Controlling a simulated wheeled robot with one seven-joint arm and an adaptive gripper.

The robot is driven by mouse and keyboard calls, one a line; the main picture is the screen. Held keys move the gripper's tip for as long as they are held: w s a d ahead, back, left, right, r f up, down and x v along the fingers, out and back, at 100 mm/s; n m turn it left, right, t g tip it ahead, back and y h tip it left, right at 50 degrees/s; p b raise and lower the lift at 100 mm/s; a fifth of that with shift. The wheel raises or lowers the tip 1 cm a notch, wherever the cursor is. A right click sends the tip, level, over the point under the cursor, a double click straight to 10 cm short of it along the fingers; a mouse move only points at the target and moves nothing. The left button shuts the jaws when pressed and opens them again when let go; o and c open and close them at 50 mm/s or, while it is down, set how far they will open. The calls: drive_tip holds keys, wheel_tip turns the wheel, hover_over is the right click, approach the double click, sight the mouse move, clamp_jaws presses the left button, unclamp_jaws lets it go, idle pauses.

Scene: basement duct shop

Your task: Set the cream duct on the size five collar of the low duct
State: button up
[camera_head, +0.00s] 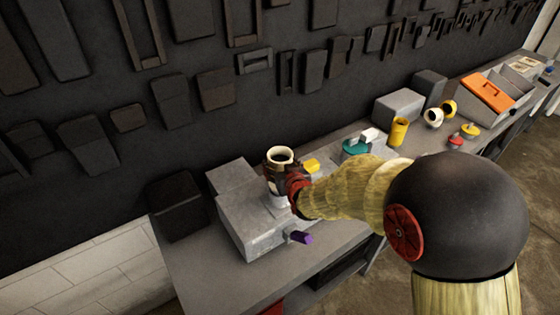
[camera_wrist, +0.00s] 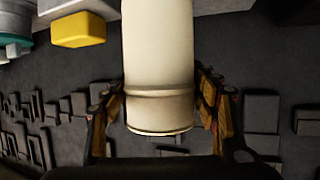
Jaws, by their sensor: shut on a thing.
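The cream duct (camera_head: 281,153) is a short upright tube held in my gripper (camera_head: 284,178) above the grey low duct (camera_head: 245,222) on the bench. In the wrist view the cream duct (camera_wrist: 158,65) fills the middle, with a raised band near one end, between the fingers of my gripper (camera_wrist: 160,105). A pale collar (camera_head: 277,201) shows on the low duct just below my gripper. A purple collar (camera_head: 300,237) sticks out of its front side. I cannot read collar sizes, and my gripper hides whether the cream duct touches a collar.
A yellow piece (camera_head: 311,165) lies close behind the low duct. To the right are a teal piece (camera_head: 355,149), a yellow cylinder (camera_head: 399,132), a cream ring (camera_head: 433,118) and an orange-lidded box (camera_head: 487,92). A black block (camera_head: 180,205) stands left. The front bench strip is clear.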

drive_tip(key=shift+f, duration=0.75)
drive_tip(key=shift+b, duration=0.9)
idle(0.8)
drive_tip(key=shift+f+b, duration=0.55)
drive_tip(key=shift+b, duration=0.05)
drive_tip(key=o, duration=1.4)
drive_tip(key=shift+o, duration=0.2)
drive_tip(key=p+v, duration=0.1)
drive_tip(key=v, duration=1)
